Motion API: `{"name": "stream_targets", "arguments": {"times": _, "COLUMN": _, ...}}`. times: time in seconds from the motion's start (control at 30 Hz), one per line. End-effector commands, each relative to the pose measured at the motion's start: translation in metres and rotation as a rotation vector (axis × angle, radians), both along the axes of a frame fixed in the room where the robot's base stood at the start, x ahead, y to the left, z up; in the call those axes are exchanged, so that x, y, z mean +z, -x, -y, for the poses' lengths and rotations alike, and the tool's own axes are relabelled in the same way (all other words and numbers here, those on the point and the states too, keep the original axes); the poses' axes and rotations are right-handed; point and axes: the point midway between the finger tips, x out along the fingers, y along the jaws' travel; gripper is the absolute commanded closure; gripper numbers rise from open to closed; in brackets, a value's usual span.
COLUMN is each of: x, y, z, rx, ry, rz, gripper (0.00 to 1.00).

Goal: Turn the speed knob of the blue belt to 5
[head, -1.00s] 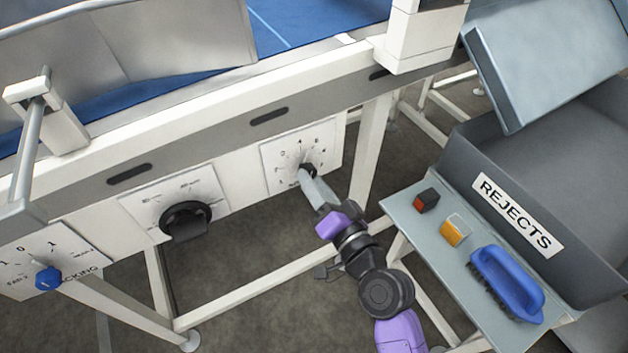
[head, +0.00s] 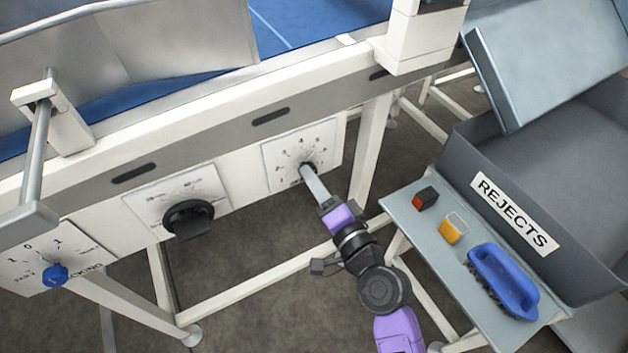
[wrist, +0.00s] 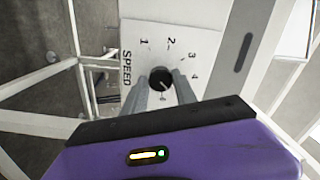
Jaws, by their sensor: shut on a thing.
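The blue belt (head: 310,22) runs along the top of the white conveyor frame. Its white speed plate (head: 323,146) is on the frame's side and carries a small dark knob (head: 308,168). In the wrist view the plate (wrist: 140,50) reads SPEED, with 1, 2, 3 and 4 legible around the knob (wrist: 160,79). My gripper (head: 309,172) is shut on the knob, with a finger on either side in the wrist view (wrist: 160,84). The fingers hide part of the dial. I cannot tell exactly which number the knob points to.
A larger black knob (head: 188,219) and a blue knob (head: 54,275) sit on plates to the left.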

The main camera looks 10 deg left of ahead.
Motion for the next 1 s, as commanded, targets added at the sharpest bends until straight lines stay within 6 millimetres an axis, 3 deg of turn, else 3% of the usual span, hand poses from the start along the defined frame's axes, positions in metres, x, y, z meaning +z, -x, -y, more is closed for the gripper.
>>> {"name": "stream_targets", "arguments": {"times": 0.17, "x": -0.001, "y": 0.000, "z": 0.001, "rx": -0.002, "ry": 0.002, "rz": -0.001, "gripper": 1.00}}
{"name": "stream_targets", "arguments": {"times": 0.2, "x": -0.001, "y": 0.000, "z": 0.001, "rx": -0.002, "ry": 0.002, "rz": -0.001, "gripper": 0.60}}
{"name": "stream_targets", "arguments": {"times": 0.3, "x": -0.001, "y": 0.000, "z": 0.001, "rx": -0.002, "ry": 0.002, "rz": -0.001, "gripper": 0.45}}
{"name": "stream_targets", "arguments": {"times": 0.67, "x": -0.001, "y": 0.003, "z": 0.003, "rx": -0.001, "ry": 0.002, "rz": 0.001, "gripper": 0.45}}
{"name": "stream_targets", "arguments": {"times": 1.0, "x": -0.003, "y": 0.045, "z": 0.031, "rx": -0.002, "ry": 0.002, "rz": -0.001, "gripper": 0.45}}
